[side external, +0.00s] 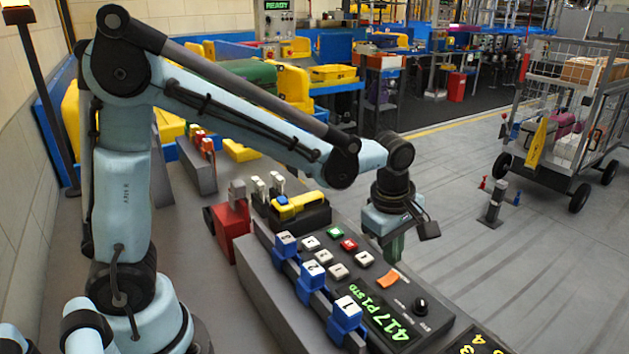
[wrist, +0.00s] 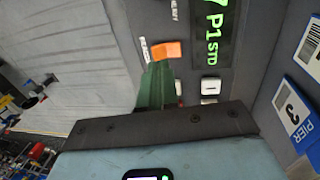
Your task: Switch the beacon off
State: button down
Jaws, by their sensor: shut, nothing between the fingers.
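My gripper (side external: 394,248) hangs over the right side of the grey console (side external: 300,318), green fingers pointing down and shut with nothing between them. An orange rocker switch (side external: 388,279) lies on the console just below and in front of the fingers in the side view. In the wrist view the orange switch (wrist: 166,51) shows just beyond the green fingertips (wrist: 158,68); I cannot tell whether they touch.
White keys (side external: 338,271), a green key (side external: 336,232) and a red key (side external: 349,245) sit near the gripper. A black knob (side external: 420,306) and a lit display (side external: 385,320) are nearer the front. Blue numbered blocks (side external: 347,312) line the left edge. A yellow-black device (side external: 298,206) lies behind.

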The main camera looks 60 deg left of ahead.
aim_at(392, 275)
jog(key=shift+w+f, duration=0.15)
jog(key=shift+f, duration=0.8)
jog(key=shift+w+f, duration=0.15)
jog(key=shift+f, duration=0.8)
